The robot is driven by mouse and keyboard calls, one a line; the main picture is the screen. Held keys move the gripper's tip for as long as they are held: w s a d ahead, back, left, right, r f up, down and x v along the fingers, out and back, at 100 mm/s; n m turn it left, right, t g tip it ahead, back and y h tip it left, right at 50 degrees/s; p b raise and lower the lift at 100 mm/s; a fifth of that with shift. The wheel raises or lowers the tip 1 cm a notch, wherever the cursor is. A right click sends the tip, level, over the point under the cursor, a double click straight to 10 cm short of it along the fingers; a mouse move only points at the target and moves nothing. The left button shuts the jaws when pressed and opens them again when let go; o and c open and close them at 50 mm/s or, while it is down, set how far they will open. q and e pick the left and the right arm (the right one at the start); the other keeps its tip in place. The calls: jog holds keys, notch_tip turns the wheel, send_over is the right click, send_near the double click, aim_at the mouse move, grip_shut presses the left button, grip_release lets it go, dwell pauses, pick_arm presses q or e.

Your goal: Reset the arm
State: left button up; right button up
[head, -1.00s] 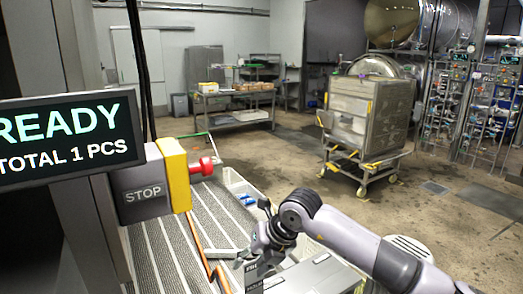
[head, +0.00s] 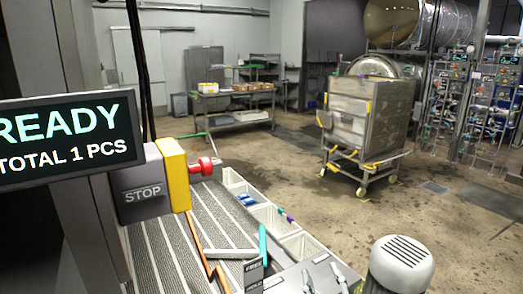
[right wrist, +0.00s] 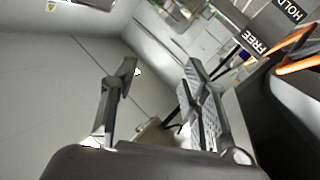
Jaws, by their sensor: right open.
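My right gripper (right wrist: 159,72) shows in the right wrist view, with its two fingers apart and nothing held between them. The left finger stands in front of a plain pale surface. In the head view the same sign (head: 254,276) stands at the bottom, beside the conveyor. The right arm's links no longer show there. Small grey and dark parts at the bottom edge may be finger tips, but I cannot tell. My left gripper is not in view.
A ribbed conveyor (head: 170,235) runs along the left, under a STOP box (head: 143,190) with a red button (head: 205,166). White bins (head: 262,212) line its right side. A grey vented dome (head: 402,262) stands at bottom right. A steel cart (head: 362,115) stands on open floor.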

jog(key=s+d+f+m+g+h, duration=0.1)
jog(key=s+d+f+m+g, duration=0.2)
jog(key=s+f, duration=0.35)
jog(key=s+d+f+g+h, duration=0.1)
jog(key=s+d+f+g, duration=0.3)
jog(key=f, duration=0.4)
jog(key=s+f+g+y, duration=0.1)
jog(key=s+f+g, duration=0.3)
jog(key=s, duration=0.5)
jog(key=s+f+g, duration=0.3)
jog(key=s+f, duration=0.1)
jog(key=s, duration=0.5)
notch_tip(320, 180, down, 28)
jog(key=g+b, duration=0.2)
jog(key=b, duration=0.2)
jog(key=s+d+f+b, duration=0.1)
jog(key=s+f+b, duration=0.1)
jog(key=s+f, duration=0.6)
jog(key=s+d+f+b, duration=0.2)
jog(key=s+f, duration=0.7)
jog(key=f, duration=0.4)
jog(key=shift+s+d+f+g, duration=0.15)
jog(key=shift+s+f+g, duration=0.15)
jog(key=shift+f+g, duration=0.1)
